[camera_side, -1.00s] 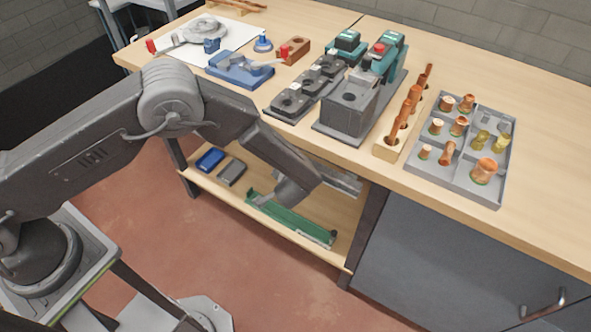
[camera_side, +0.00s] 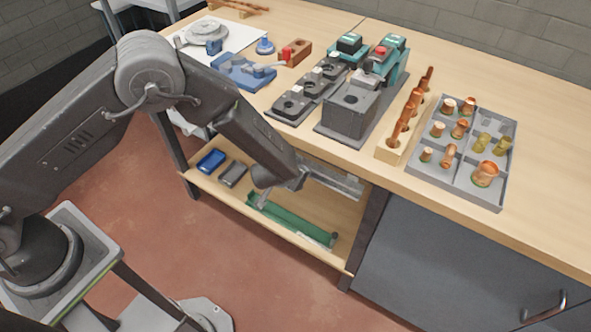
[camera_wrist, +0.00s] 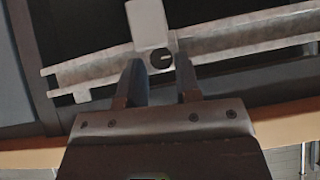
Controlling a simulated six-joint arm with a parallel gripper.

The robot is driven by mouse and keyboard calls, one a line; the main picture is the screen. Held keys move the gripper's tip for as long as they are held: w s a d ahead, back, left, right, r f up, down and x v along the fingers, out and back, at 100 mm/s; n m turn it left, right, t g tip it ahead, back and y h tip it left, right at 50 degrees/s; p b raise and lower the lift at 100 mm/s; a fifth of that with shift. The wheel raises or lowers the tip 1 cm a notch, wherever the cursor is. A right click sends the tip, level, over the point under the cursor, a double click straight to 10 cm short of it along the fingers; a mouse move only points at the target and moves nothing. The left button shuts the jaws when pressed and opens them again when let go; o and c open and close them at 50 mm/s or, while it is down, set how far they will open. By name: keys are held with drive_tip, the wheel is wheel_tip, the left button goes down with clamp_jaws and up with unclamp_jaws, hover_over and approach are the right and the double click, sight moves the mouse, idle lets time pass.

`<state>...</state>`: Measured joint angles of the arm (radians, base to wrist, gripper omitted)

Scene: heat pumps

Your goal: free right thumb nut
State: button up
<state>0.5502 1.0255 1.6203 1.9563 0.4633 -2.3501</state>
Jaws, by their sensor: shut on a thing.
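A metal rail (camera_wrist: 225,45) runs across the wrist view, with a pale grey block (camera_wrist: 148,22) standing up over it. A small round dark part, apparently the right thumb nut (camera_wrist: 161,61), sits at the block's lower end. My gripper (camera_wrist: 160,68) has one finger on each side of it and is shut on it. The fingers partly hide the rail. In the side view my gripper (camera_side: 299,178) is at the left part of the rail (camera_side: 337,181), below the bench top; the nut is too small to make out there.
The bench top's front edge (camera_side: 330,150) is above my gripper. A lower shelf (camera_side: 285,232) holds a green tray (camera_side: 290,220), a blue box (camera_side: 210,161) and a grey box (camera_side: 232,174). A grey cabinet (camera_side: 450,260) stands to the right.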

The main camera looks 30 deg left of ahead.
drive_tip(key=shift+a+f+h, duration=0.3)
drive_tip(key=shift+f, duration=0.15)
drive_tip(key=shift+a+n+h, duration=0.1)
drive_tip(key=shift+n+h, duration=0.4)
drive_tip(key=shift+h, duration=0.1)
clamp_jaws()
drive_tip(key=o, duration=0.6)
unclamp_jaws()
drive_tip(key=v, duration=0.5)
